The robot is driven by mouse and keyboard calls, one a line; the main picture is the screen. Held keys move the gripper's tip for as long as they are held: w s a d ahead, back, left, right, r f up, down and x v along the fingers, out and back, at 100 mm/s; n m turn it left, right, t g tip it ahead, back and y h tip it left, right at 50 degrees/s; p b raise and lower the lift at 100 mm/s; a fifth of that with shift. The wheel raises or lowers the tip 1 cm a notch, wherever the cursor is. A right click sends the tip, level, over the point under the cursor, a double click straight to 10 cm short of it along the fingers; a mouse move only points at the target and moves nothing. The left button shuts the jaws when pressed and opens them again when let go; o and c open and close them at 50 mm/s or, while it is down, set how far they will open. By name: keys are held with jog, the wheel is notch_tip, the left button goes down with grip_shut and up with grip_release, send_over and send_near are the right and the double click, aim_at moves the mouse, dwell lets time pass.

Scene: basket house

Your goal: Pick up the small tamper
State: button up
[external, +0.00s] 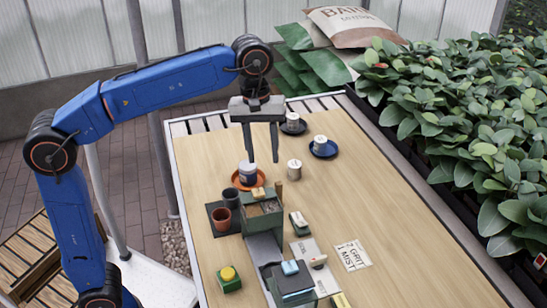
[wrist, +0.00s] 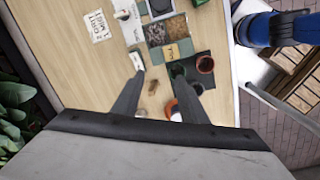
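A small upright brown wooden piece (external: 279,190), which looks like the small tamper, stands beside the back right corner of a green-grey tray (external: 262,220). In the wrist view the small brown piece (wrist: 153,87) shows between the fingers, on the bare wood. My gripper (external: 262,159) is open and empty, pointing down, above the table behind the tray. The tamper's lower part is partly hidden by the tray in the external view.
A jar on an orange saucer (external: 238,182) stands left of the tamper. A white cup (external: 294,169) is at its back right. The table's right side is mostly clear.

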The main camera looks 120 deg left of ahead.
jog(key=s+a+f+n, duration=0.25)
jog(key=a+n, duration=0.25)
jog(key=a, duration=0.8)
send_near(279, 195)
jog(key=shift+h, duration=0.3)
jog(key=f, duration=0.7)
jog(key=w+f, duration=0.1)
jog(key=f, duration=0.2)
jog(key=shift+a+f, duration=0.2)
jog(key=shift+f, duration=0.15)
grip_shut()
